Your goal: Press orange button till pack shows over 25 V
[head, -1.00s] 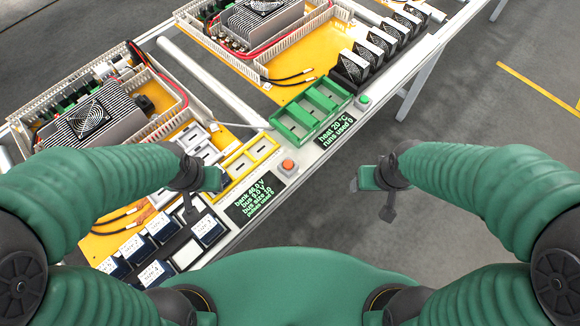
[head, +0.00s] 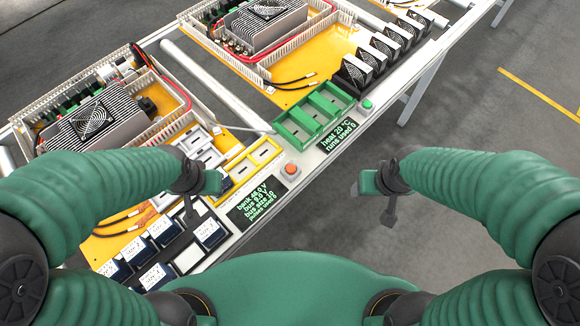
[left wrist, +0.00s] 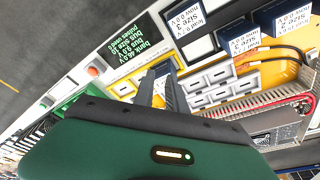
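The orange button (head: 291,169) sits on a pale square base at the bench's front edge. It also shows in the left wrist view (left wrist: 93,71). Beside it a black display (head: 262,201) has green text with bank and bus voltages; bank looks like about 46 V and bus about 9 V, but the digits are small. My left gripper (head: 216,182) is over the bench, left of the button and apart from it. My right gripper (head: 377,187) hangs over the floor, right of the bench, apparently empty.
A yellow tray (head: 239,172) lies left of the button, and a green tray (head: 298,134) stands behind it. A green button (head: 367,104) and second display (head: 340,133) are farther back. Several labelled dark blocks (head: 163,229) stand at the front left.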

